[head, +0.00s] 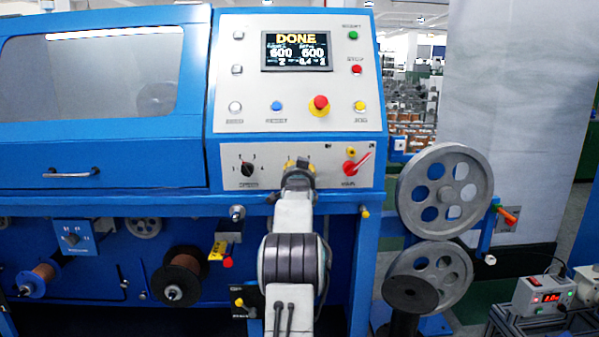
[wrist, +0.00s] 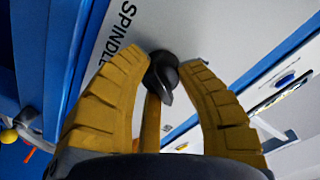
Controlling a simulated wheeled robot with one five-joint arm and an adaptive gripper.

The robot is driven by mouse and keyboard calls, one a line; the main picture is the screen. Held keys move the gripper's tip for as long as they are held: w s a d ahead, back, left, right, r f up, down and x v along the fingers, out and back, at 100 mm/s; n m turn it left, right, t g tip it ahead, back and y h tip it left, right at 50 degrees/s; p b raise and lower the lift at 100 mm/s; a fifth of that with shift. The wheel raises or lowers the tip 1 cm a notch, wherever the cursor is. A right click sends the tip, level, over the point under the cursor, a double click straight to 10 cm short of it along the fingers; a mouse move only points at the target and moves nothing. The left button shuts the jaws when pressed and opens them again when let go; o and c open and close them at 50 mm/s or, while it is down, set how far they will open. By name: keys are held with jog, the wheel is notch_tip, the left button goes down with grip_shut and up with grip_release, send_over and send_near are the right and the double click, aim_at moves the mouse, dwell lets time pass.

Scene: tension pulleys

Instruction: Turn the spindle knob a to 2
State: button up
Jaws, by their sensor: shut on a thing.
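The knob in my grip is black (wrist: 163,72) and shows in the wrist view on a pale panel, beside lettering that begins "SPINDL". The yellow fingers of my gripper (wrist: 165,68) close around it from both sides. In the head view my gripper (head: 299,164) is at the lower control panel (head: 322,153), and my wrist hides the knob there. The knob's number marks are covered or unreadable, so its setting cannot be told.
A black selector knob (head: 247,170) with numbers is left of my gripper, and a red-handled switch (head: 357,164) is right of it. Above, a display (head: 297,51) reads "DONE". A red mushroom button (head: 319,104) sits below the display. Grey pulleys (head: 446,160) stand at right.

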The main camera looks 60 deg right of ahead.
jog(key=shift+w+a+r, duration=0.1)
jog(key=shift+w, duration=0.05)
jog(key=o, duration=1.2)
jog(key=v, duration=1.2)
